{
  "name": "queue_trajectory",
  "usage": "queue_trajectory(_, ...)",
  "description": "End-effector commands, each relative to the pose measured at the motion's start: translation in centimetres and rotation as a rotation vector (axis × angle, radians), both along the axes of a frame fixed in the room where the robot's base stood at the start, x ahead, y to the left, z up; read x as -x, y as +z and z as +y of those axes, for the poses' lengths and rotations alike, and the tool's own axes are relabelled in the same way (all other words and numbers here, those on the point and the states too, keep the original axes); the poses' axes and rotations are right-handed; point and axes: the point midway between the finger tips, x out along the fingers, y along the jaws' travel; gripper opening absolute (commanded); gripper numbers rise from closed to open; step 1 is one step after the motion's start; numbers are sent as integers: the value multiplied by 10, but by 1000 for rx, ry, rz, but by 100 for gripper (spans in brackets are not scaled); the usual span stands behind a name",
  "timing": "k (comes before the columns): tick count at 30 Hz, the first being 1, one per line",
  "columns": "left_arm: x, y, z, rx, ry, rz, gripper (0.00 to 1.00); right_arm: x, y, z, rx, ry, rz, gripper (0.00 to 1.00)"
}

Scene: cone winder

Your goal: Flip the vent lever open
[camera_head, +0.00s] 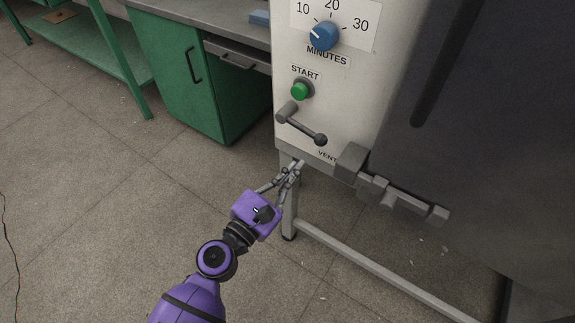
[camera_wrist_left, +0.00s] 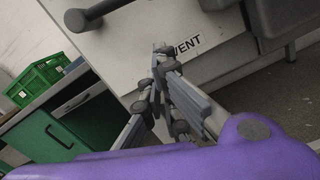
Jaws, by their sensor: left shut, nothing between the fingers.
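Part of the lever (camera_wrist_left: 88,15) shows at the upper left in the left wrist view. The printed VENT label (camera_wrist_left: 188,46) sits below it on the panel. My left gripper (camera_head: 297,166) is shut and empty, below the lever near the panel's bottom edge, apart from the lever. Its fingertips (camera_wrist_left: 162,52) appear just left of the label in the left wrist view. My right gripper is not in view.
Above the lever are a green start button (camera_head: 301,90) and a blue minutes dial (camera_head: 323,36). A grey latch (camera_head: 390,190) juts out to the right, beside the dark door (camera_head: 470,120). A machine leg (camera_head: 290,215) stands close to the gripper. A green cabinet (camera_head: 190,75) is behind left.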

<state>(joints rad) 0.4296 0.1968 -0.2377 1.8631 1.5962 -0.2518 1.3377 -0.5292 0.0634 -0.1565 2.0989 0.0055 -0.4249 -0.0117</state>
Motion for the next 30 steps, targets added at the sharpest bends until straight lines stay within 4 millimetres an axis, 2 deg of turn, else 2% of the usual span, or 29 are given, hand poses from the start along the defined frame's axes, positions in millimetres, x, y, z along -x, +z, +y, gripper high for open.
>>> queue_trajectory(1,13,-4,12,-4,3,6,0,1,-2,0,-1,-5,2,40)
queue_trajectory(6,43,-6,34,-4,3,5,0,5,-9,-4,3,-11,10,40)
queue_trajectory(12,64,-5,50,-2,2,4,0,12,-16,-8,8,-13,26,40)
queue_trajectory(30,69,-4,54,-3,2,1,0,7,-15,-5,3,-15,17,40)
